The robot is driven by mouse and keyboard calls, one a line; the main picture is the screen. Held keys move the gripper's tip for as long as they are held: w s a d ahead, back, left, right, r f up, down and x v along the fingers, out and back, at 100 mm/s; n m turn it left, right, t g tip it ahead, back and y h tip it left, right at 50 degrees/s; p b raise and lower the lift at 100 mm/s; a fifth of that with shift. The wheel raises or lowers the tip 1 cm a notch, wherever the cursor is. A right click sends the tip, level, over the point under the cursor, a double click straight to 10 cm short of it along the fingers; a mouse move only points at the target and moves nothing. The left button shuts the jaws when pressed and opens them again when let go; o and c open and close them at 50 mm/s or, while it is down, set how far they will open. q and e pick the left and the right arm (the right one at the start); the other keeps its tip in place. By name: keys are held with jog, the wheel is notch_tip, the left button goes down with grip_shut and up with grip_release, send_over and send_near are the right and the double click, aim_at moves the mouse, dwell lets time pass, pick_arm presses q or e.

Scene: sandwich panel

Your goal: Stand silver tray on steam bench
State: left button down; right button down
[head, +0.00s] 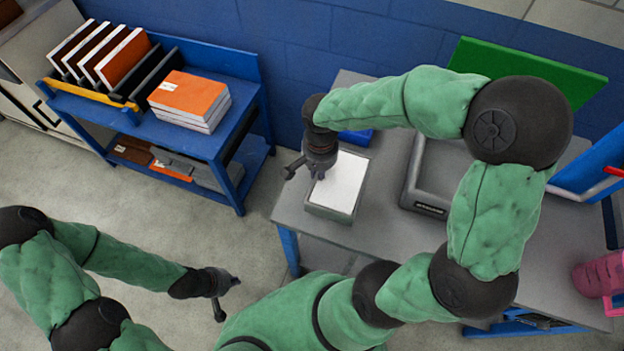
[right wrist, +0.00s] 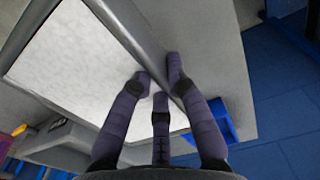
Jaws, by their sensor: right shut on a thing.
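The silver tray (head: 329,214), a shallow grey box with a white face inside, is at the left end of a grey-topped bench (head: 385,235) in the head view. I cannot tell whether it rests on the top or hangs just above it. My right gripper (head: 318,174) is over its left side, pointing down. In the right wrist view my right gripper (right wrist: 163,85) is shut on the tray's rim (right wrist: 125,28), with fingers on both sides of the wall. My left gripper (head: 226,296) is open and empty, low over the floor, away from the bench.
A larger grey tray-like unit (head: 425,208) with a dark label stands right of the silver tray, partly behind my right arm. A blue item (head: 356,136) lies behind. A blue cart (head: 190,130) with orange-and-white panels (head: 190,92) stands left. Floor between is clear.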

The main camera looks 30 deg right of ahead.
jog(key=w+f, duration=0.1)
jog(key=w+f+b, duration=0.1)
jog(key=f, duration=0.1)
jog(key=shift+w+a+f, duration=0.2)
jog(key=shift+w, duration=0.2)
jog(key=shift+w+f+b, duration=0.2)
jog(key=shift+f+b, duration=0.65)
jog(key=shift+f, duration=0.85)
jog(key=shift+f, duration=0.2)
jog(key=c, duration=1.2)
grip_release()
jog(key=shift+r, duration=0.2)
jog(key=shift+r, duration=0.35)
notch_tip(320, 180, up, 11)
jog(key=p, duration=0.4)
jog(key=shift+r, duration=0.2)
